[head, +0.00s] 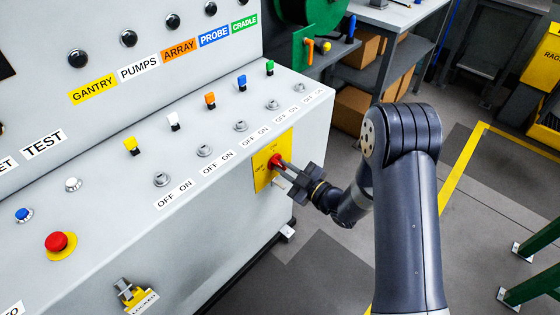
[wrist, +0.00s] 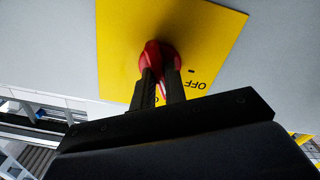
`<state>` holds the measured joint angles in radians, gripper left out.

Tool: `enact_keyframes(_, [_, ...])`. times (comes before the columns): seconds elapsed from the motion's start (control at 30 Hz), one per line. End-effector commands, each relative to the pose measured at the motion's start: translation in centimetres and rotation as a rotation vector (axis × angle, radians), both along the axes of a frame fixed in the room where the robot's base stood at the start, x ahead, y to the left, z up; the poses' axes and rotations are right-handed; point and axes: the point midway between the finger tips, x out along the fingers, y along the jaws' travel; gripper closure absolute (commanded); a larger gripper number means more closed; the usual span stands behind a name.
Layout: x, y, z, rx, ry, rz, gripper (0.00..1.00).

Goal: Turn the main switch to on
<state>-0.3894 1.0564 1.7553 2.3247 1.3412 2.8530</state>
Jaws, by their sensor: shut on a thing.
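The main switch is a red rotary knob (head: 275,161) on a yellow plate (head: 262,172) on the front face of the grey console. In the wrist view the red knob (wrist: 169,52) sits in front of the yellow plate (wrist: 120,50), with the printed word OFF to its right. Other lettering is partly hidden behind the fingers. My gripper (head: 282,165) reaches the knob from the right, and its two fingers (wrist: 160,85) are shut on it. The knob's exact angle is hard to tell, as the fingers cover part of it.
The console (head: 110,230) fills the left, with toggles and key switches along its sloped top. A red emergency button (head: 58,242) and a yellow lockout (head: 133,296) are on the lower left. A shelf with boxes (head: 357,108) stands behind. Green posts (head: 530,272) stand at right.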

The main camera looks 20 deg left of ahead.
Motion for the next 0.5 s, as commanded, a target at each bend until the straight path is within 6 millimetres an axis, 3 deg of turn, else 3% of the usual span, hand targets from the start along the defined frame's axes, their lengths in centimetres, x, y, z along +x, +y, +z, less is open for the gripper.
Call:
enact_keyframes(0.2, [-0.13, -0.01, -0.01, 0.045, 0.122, 0.001, 1.0])
enact_keyframes(0.5, [-0.11, -0.01, -0.22, 0.057, 0.151, 0.001, 1.0])
